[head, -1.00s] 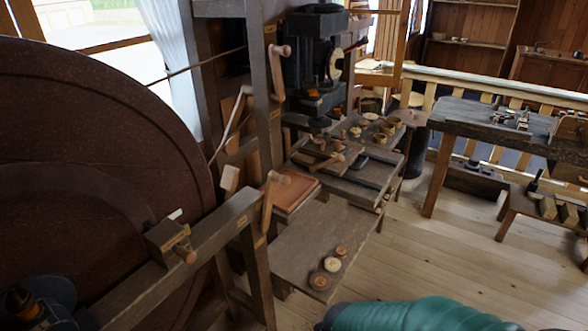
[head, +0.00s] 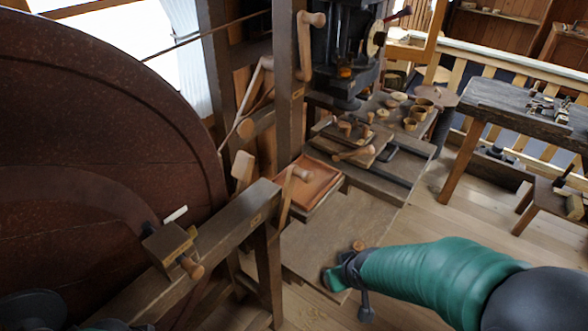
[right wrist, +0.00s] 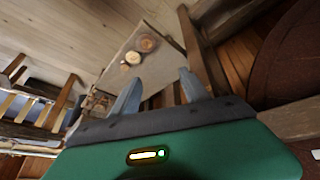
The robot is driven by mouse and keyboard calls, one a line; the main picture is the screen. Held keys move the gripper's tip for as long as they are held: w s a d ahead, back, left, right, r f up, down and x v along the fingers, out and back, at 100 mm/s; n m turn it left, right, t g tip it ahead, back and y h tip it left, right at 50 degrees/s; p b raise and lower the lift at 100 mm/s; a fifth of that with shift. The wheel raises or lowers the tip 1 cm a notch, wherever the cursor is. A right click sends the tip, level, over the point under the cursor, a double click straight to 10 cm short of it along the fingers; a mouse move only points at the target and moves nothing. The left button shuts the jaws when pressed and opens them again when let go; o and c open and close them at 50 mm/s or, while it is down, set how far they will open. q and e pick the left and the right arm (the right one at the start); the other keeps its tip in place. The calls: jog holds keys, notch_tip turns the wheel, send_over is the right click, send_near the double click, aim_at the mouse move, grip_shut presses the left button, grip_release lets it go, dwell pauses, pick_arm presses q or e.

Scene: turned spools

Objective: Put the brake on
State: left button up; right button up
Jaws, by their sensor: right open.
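The large dark brown wheel (head: 90,130) fills the left of the head view. A wooden lever (head: 286,200) with a knob stands at the rail's far end. Cranked levers (head: 305,45) and (head: 255,90) are on the posts behind. Which part is the brake I cannot tell. My right gripper (head: 348,280) is open and empty, over the low board, right of the rail. Its spread fingers show in the right wrist view (right wrist: 161,78). My left gripper is not visible.
The low board (head: 330,230) carries small round discs, clear in the right wrist view (right wrist: 147,43). Behind stands a bench (head: 415,165) with tools and small pots. A dark workbench (head: 500,105) is at the right. Floor is open between them.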

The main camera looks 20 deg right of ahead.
jog(key=w+d+r+n+t+y, duration=0.1)
jog(key=w+d+r+n+t, duration=0.2)
jog(key=w, duration=0.5)
jog(key=w+d+r+t+y, duration=0.1)
jog(key=w+d+r+t, duration=0.1)
jog(key=w+d+t, duration=0.35)
jog(key=n+y+b, duration=0.2)
jog(key=n+y, duration=0.4)
jog(key=y, duration=0.4)
send_near(299, 172)
jog(key=v, duration=0.5)
jog(key=w+a, duration=0.1)
jog(key=w, duration=0.2)
jog(key=w+a+f+p, duration=0.1)
jog(key=shift+w+a, duration=0.3)
jog(key=shift+w, duration=0.05)
jog(key=x, duration=1)
jog(key=shift+s+a, duration=0.1)
jog(key=shift+s, duration=0.05)
jog(key=shift+w+a, duration=0.15)
jog(key=shift+w, duration=0.2)
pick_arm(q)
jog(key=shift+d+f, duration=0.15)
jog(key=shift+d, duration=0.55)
